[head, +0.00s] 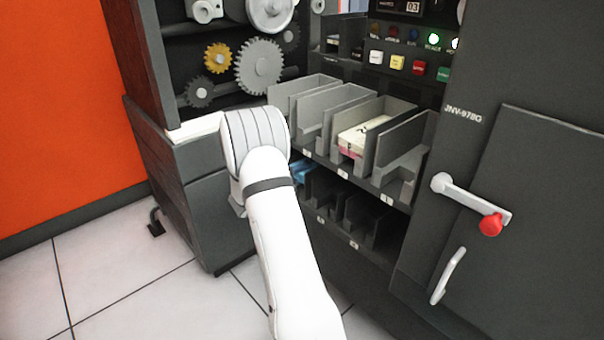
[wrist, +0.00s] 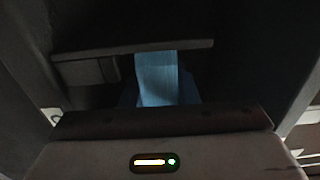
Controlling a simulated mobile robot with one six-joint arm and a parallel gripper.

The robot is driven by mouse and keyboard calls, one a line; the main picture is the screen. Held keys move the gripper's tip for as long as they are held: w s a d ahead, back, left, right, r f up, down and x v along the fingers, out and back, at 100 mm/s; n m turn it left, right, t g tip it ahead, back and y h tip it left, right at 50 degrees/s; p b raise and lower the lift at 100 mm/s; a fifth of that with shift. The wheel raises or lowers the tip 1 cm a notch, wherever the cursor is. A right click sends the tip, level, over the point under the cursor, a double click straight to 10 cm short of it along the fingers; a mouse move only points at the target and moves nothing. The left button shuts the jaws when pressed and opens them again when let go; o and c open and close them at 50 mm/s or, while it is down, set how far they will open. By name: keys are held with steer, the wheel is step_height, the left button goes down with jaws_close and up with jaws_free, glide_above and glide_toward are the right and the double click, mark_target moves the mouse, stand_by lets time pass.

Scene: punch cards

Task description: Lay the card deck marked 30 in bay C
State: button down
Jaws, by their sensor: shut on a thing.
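A blue card deck (wrist: 160,80) shows in the wrist view between the dark jaws of my gripper (wrist: 158,85), which is shut on it. No number on the deck can be read. In the head view my white arm hides the gripper; a bit of blue (head: 301,171) shows beside it at the left of the lower bay row (head: 350,243). The upper row of grey bays (head: 405,165) stands above. The bay labels are too small to read, so I cannot tell which is bay C.
A cream deck with a pink lower edge (head: 361,136) lies in an upper bay. A lever with a red knob (head: 490,225) and a door handle (head: 448,276) stick out at right. Gears (head: 259,66) are at upper left. The tiled floor at left is clear.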

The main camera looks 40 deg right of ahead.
steer(key=shift+f, duration=0.15)
steer(key=c, duration=1)
jaws_free()
steer(key=shift+c, duration=0.2)
steer(key=shift+a, duration=0.1)
steer(key=a+p, duration=0.2)
steer(key=a, duration=0.5)
steer(key=shift+s+a+p, duration=0.3)
steer(key=shift+p, duration=0.1)
